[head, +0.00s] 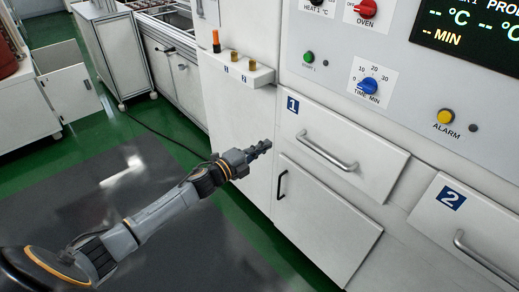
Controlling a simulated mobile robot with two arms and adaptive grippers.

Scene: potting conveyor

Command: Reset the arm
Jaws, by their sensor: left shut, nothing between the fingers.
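My left arm comes in from the lower left and reaches up to the right. Its gripper (262,149) is shut and empty. My right gripper is not in the picture.
A control panel has a red knob (366,9), a blue knob (369,85) and a yellow alarm button (445,116). Drawer 2 (465,226) is at the lower right. A small ledge (237,71) holds short upright pieces.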

